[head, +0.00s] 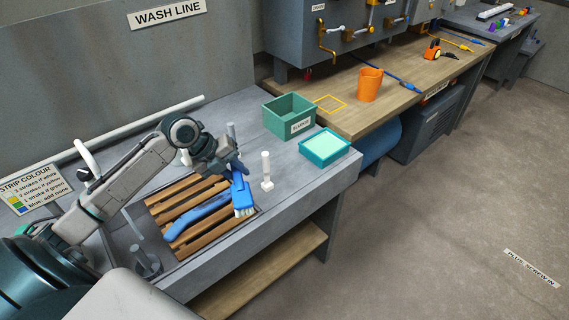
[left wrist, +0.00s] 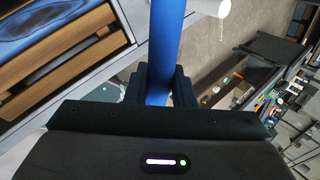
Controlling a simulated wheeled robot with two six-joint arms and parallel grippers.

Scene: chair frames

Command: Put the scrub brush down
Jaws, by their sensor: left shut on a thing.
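My left gripper (head: 231,168) is shut on the blue handle of the scrub brush (head: 242,195). The brush hangs with its blue head and white bristles pointing down, in front of the right end of the wooden slatted rack (head: 183,243). In the left wrist view, the blue brush handle (left wrist: 166,45) runs upright between the two dark fingers (left wrist: 156,85). Whether the bristles touch anything below is hard to tell. My right gripper is not in view.
A blue curved piece (head: 200,216) lies on the rack. A white post (head: 267,170) stands to the right of the brush. A teal tray (head: 324,145) and a green box (head: 289,117) stand further back. Grey bench top between the post and the front edge is bare.

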